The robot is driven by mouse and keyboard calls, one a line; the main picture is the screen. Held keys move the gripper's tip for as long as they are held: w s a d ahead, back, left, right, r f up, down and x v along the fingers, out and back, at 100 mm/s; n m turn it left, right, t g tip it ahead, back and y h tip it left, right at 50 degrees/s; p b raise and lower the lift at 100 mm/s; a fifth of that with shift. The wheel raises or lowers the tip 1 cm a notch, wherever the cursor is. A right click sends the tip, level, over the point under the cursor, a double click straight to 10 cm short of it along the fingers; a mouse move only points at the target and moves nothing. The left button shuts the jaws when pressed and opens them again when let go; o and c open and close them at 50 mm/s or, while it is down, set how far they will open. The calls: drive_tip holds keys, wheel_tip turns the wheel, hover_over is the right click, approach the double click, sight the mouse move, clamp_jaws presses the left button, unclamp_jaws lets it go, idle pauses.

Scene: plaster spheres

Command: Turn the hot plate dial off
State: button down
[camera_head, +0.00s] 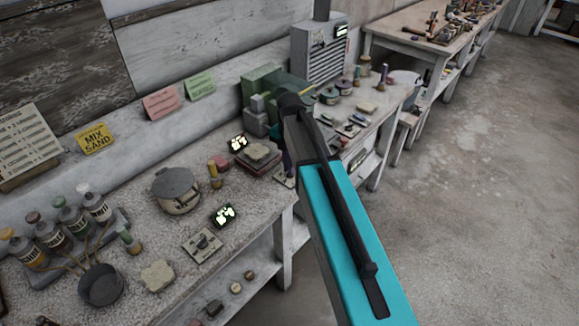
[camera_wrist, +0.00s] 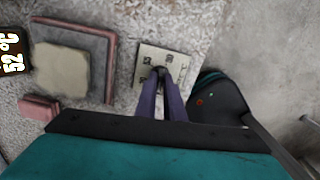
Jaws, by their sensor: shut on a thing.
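In the wrist view, my gripper (camera_wrist: 160,82) has its two purple fingers closed around the small dark dial knob (camera_wrist: 161,70). The knob stands on a pale square dial plate (camera_wrist: 148,56) with dark markings. Its pointing direction is hidden by the fingers. Left of it lies the reddish-brown hot plate (camera_wrist: 110,55) with a cream block (camera_wrist: 62,72) on it. In the head view, this hot plate (camera_head: 262,170) is left of my arm, and the arm mostly covers the dial plate (camera_head: 283,180). A display (camera_wrist: 11,52) by the hot plate reads 52 °C.
A second dial plate (camera_head: 202,244) and lit display (camera_head: 223,215) are nearer, by a lidded pot (camera_head: 176,192). Bottles (camera_head: 75,220) and a dark pan (camera_head: 101,286) stand at left. Green machinery (camera_head: 262,92) is behind my arm. Open floor (camera_head: 480,170) lies right.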

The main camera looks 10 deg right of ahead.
drive_tip(key=shift+n, duration=0.9)
drive_tip(key=c, duration=1.9)
unclamp_jaws()
drive_tip(key=shift+o, duration=0.2)
drive_tip(key=shift+r, duration=0.2)
wheel_tip(320, 180, up, 13)
drive_tip(key=b, duration=0.3)
drive_tip(key=shift+r, duration=0.2)
drive_tip(key=shift+s, duration=0.15)
